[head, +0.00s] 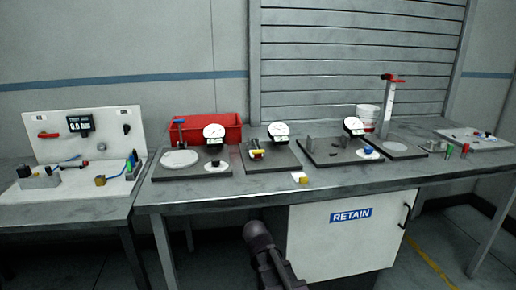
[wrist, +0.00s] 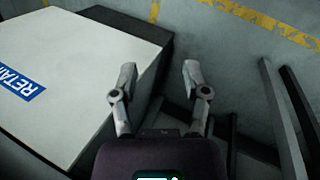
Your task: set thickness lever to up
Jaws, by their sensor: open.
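No lever in the head view carries a readable thickness label, so I cannot tell which one is the thickness lever. Three dial gauges stand on dark plates on the long bench: the left gauge (head: 213,131), the middle gauge (head: 279,129) and the right gauge (head: 353,125). A small part with yellow and red (head: 257,154) sits by the middle gauge. A red handle (head: 393,79) tops a tall post at the right. A red lever (head: 48,135) is on the left white panel. My gripper (wrist: 158,75) is open and empty, away from these, beside the white cabinet.
The white RETAIN cabinet (head: 346,240) stands under the bench; its RETAIN label (wrist: 20,80) shows in the wrist view. A red bin (head: 206,128) is behind the left gauge. Floor in front is clear.

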